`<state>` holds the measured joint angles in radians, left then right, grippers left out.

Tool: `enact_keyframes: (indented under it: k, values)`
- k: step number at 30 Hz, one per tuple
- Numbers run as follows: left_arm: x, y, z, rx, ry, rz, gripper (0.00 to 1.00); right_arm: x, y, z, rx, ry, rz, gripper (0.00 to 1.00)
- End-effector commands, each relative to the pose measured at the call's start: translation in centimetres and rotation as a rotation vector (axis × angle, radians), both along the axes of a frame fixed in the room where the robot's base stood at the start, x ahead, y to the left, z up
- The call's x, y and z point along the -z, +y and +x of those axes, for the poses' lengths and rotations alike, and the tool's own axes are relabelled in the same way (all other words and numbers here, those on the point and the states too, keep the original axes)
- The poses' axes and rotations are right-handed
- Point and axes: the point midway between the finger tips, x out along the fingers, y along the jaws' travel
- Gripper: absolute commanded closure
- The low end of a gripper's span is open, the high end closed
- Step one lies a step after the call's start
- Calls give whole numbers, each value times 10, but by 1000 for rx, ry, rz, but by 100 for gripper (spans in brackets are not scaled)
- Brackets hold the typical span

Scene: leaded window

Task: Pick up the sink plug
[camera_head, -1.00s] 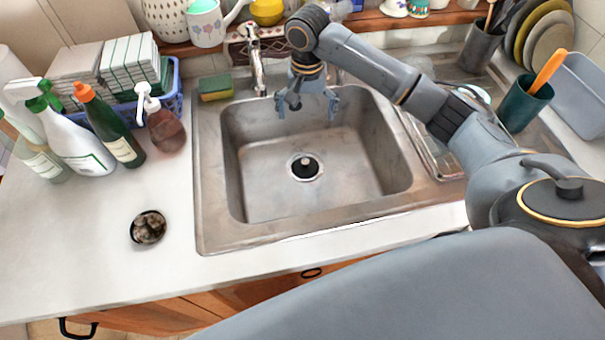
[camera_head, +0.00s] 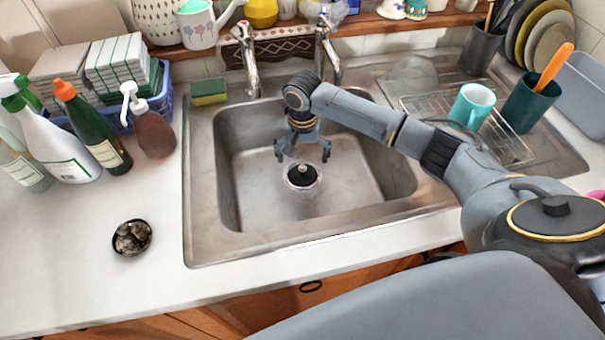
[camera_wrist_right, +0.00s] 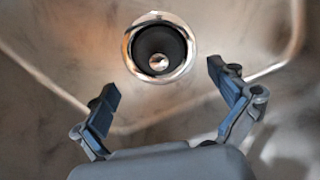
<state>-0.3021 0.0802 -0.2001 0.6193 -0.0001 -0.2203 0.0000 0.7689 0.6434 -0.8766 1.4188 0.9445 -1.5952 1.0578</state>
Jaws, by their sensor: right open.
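The black sink plug (camera_head: 302,175) sits in the round metal drain at the bottom of the steel sink (camera_head: 255,200). My right gripper (camera_head: 303,152) is open and empty above the basin, just behind and over the plug in the head view. In the right wrist view the plug (camera_wrist_right: 159,50) shows as a dark round cap with a shiny knob, inside the drain ring. It lies ahead of the open right fingertips (camera_wrist_right: 166,92), roughly centred between them and apart from them. My left gripper is not in view.
Two taps (camera_head: 247,58) stand behind the basin, with a sponge (camera_head: 209,91) at the back left rim. Bottles (camera_head: 105,140) and a small dish (camera_head: 132,238) are on the left counter. A wire rack with a teal mug (camera_head: 472,105) is at the right.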

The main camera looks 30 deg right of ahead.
Motion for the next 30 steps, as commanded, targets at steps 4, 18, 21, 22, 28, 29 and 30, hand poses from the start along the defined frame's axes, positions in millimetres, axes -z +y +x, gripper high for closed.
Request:
enact_keyframes:
  k: [4,18,21,22,28,29,30]
  values:
    - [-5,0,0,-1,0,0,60,22,2,-6,0,4,-1,3]
    - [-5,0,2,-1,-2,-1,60,46,3,-5,0,0,-1,7]
    - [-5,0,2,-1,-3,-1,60,46,3,-5,0,0,-1,28]
    - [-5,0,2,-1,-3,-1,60,46,3,-5,0,0,-1,34]
    - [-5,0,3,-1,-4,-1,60,47,3,-6,0,1,0,74]
    - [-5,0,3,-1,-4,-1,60,47,3,-6,0,2,-1,80]
    - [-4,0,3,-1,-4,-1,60,47,3,-6,0,3,-1,89]
